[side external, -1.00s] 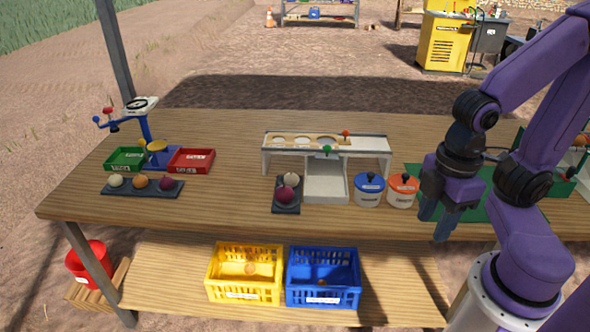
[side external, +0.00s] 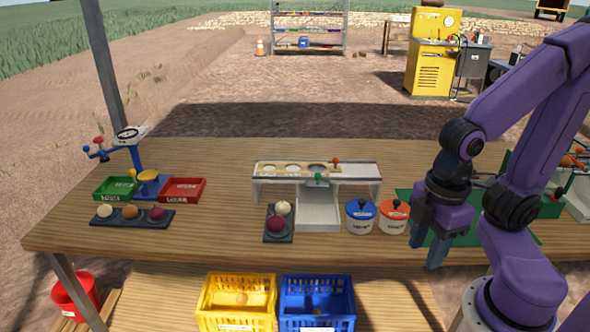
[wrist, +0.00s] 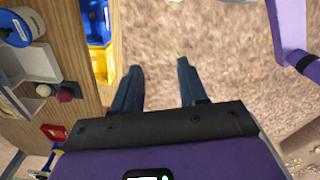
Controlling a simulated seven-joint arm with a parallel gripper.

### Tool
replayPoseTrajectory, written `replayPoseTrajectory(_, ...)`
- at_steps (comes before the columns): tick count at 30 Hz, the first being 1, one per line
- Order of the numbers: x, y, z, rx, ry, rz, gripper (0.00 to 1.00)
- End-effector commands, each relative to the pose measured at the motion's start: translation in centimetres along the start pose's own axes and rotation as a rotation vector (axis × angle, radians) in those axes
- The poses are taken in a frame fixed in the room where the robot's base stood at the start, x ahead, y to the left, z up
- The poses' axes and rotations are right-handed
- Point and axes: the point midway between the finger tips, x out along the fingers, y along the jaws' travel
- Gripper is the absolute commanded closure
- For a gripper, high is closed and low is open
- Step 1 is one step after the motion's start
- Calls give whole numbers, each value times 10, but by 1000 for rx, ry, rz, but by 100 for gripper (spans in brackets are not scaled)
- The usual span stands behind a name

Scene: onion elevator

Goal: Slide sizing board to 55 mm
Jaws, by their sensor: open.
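The sizing board (side external: 290,169) is a pale wooden strip with several round holes. It lies on top of a white stand (side external: 368,172) at the middle of the table. A red knob (side external: 336,161) stands at its right end, and a green knob (side external: 318,177) sits on the stand's front side. Any size marks are too small to read. My gripper (side external: 436,252) is open and empty, to the right of the stand and near the table's front edge. In the wrist view its two fingers (wrist: 157,80) are apart over bare ground.
A blue-lidded pot (side external: 361,217) and an orange-lidded pot (side external: 394,216) stand between the stand and my gripper. A dark tray (side external: 279,237) with onions lies in front of the stand. Yellow (side external: 236,300) and blue (side external: 317,300) crates sit on the lower shelf.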

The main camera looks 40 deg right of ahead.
Motion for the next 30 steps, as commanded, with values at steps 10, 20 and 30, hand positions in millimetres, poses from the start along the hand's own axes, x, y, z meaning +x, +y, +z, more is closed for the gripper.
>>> replayPoseTrajectory(10, 0, 0, 0, 0, 0, 0, 41)
replayPoseTrajectory(20, -23, 46, -58, 47, -4, 5, 28)
replayPoseTrajectory(30, -50, 167, -126, 113, -13, 10, 28)
